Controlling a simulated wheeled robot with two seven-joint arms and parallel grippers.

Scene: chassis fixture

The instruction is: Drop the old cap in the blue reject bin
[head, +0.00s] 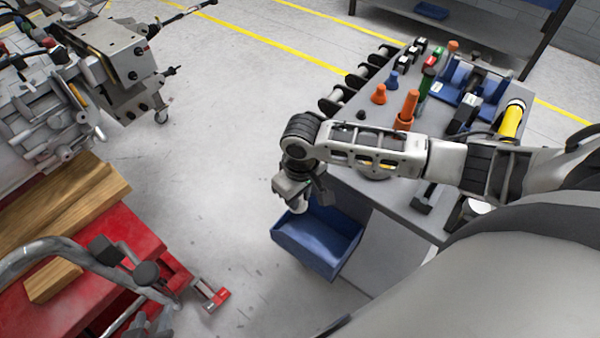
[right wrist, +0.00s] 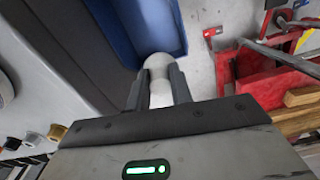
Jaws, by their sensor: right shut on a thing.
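The old cap, a white rounded piece (right wrist: 158,72), is held between the two dark fingers of my right gripper (right wrist: 156,92). In the head view the right gripper (head: 301,198) points down with the white cap (head: 300,207) below it. The blue reject bin (head: 303,254) is an open-topped box beside the grey workbench, just below the gripper. The cap overlaps the bin's back left part in the head view. In the right wrist view the blue bin (right wrist: 123,35) lies beyond the fingertips, and the cap's tip reaches across its edge. My left gripper is not in view.
A red cart (head: 100,250) with wooden boards (head: 75,212) stands at left, below a metal machine (head: 60,85). Open floor lies between cart and bin.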

